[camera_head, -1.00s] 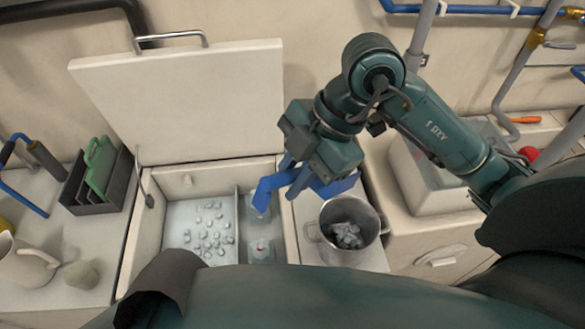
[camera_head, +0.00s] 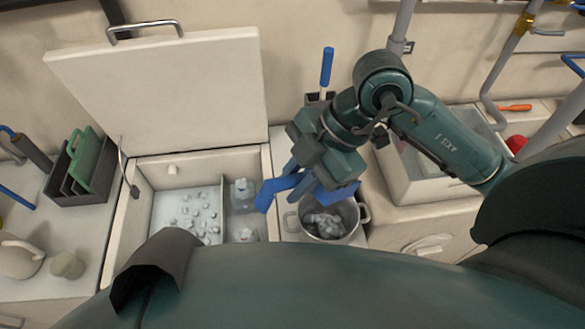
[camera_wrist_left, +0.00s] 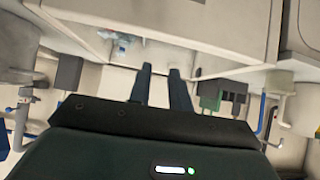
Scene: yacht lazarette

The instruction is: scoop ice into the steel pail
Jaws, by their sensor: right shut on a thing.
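The steel pail (camera_head: 291,221) stands upright right of the icebox, with grey-white ice lumps (camera_head: 325,224) inside. My right gripper (camera_head: 306,187) is above the pail's left rim, shut on a blue tool (camera_head: 272,191), probably the scoop. The tool spans from the icebox's right edge to over the pail; its bowl is hard to make out, partly hidden by the gripper. Loose ice cubes (camera_head: 198,212) lie in the left compartment of the open icebox (camera_head: 138,222). My left gripper (camera_wrist_left: 160,70) shows only in the left wrist view, with its fingers apart and nothing between them.
The icebox lid (camera_head: 165,95) stands open against the wall. Clear bottles (camera_head: 243,193) sit in the narrow right compartment. A blue-handled tool (camera_head: 327,66) stands upright behind my right gripper. A dark rack with green boards (camera_head: 85,163), a jug (camera_head: 18,258) and a cup (camera_head: 67,265) are at left.

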